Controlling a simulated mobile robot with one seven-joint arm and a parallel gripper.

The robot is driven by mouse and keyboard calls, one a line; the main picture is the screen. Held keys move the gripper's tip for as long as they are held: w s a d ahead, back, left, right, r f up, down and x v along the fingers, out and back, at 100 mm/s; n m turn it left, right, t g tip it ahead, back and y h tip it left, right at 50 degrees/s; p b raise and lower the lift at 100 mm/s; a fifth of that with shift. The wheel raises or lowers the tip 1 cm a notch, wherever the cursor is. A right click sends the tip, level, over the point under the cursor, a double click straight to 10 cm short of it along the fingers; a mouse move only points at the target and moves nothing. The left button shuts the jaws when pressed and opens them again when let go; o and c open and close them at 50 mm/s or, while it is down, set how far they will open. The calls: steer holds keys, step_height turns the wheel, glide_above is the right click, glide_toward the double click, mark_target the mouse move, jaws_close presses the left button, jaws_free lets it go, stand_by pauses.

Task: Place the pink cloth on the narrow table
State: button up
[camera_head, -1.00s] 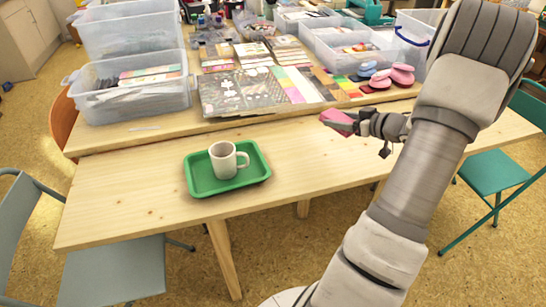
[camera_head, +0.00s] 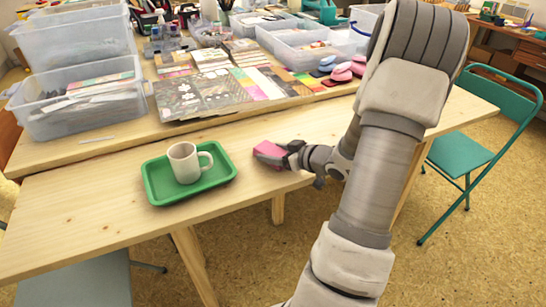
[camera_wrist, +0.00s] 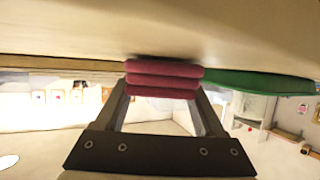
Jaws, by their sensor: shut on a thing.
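The pink cloth (camera_head: 268,151) is a small folded stack. It is between the fingers of my gripper (camera_head: 283,152), which is shut on it, at the front part of the narrow table (camera_head: 90,218), right of the green tray. In the wrist view the cloth (camera_wrist: 164,78) shows as several dark pink layers between the fingertips of my gripper (camera_wrist: 163,98). The pale table surface (camera_wrist: 180,30) lies very close to the cloth there; I cannot tell whether they touch.
A green tray (camera_head: 157,194) with a white mug (camera_head: 185,163) stands left of the cloth. Behind are clear bins (camera_head: 85,110), sheets of paper (camera_head: 195,95) and pink and blue inkpads (camera_head: 342,72). A green chair (camera_head: 470,150) is at the right. The table between tray and gripper is bare.

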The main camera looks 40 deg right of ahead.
steer(key=shift+f, duration=0.15)
steer(key=o, duration=1.3)
steer(key=shift+o, duration=0.2)
steer(key=shift+r, duration=0.25)
steer(key=p+v, duration=0.4)
steer(key=v, duration=0.8)
steer(key=shift+f, duration=0.1)
